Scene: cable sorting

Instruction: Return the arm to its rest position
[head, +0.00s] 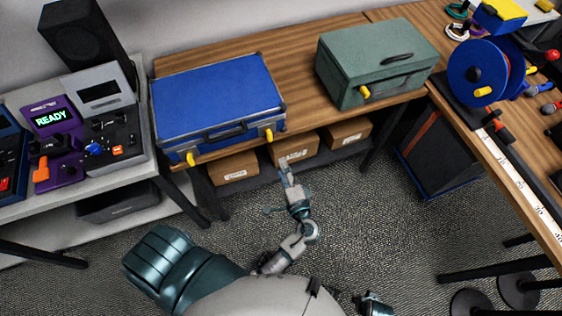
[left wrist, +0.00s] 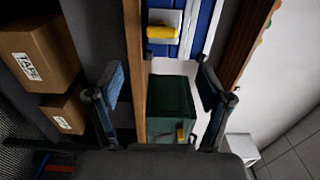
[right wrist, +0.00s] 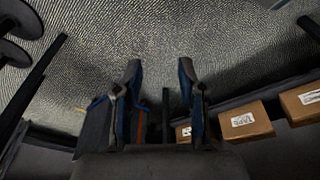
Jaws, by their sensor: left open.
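My left gripper (head: 287,172) is over the floor in front of the wooden bench, just below the blue case (head: 215,95). In the left wrist view its two fingers (left wrist: 160,84) are spread with nothing between them; the green box (left wrist: 171,105) and the blue case (left wrist: 205,25) with a yellow latch lie beyond. In the right wrist view my right gripper (right wrist: 159,82) has its fingers apart and empty, with carpet and the space under the bench beyond. In the head view only a small part of my right arm shows at the bottom edge.
Cardboard boxes (head: 296,149) sit on a shelf under the bench. The green box (head: 372,58) stands on the bench. A grey table (head: 120,183) with devices is at left; a table with a blue reel (head: 470,72) is at right. The carpet (head: 385,235) between is mostly clear.

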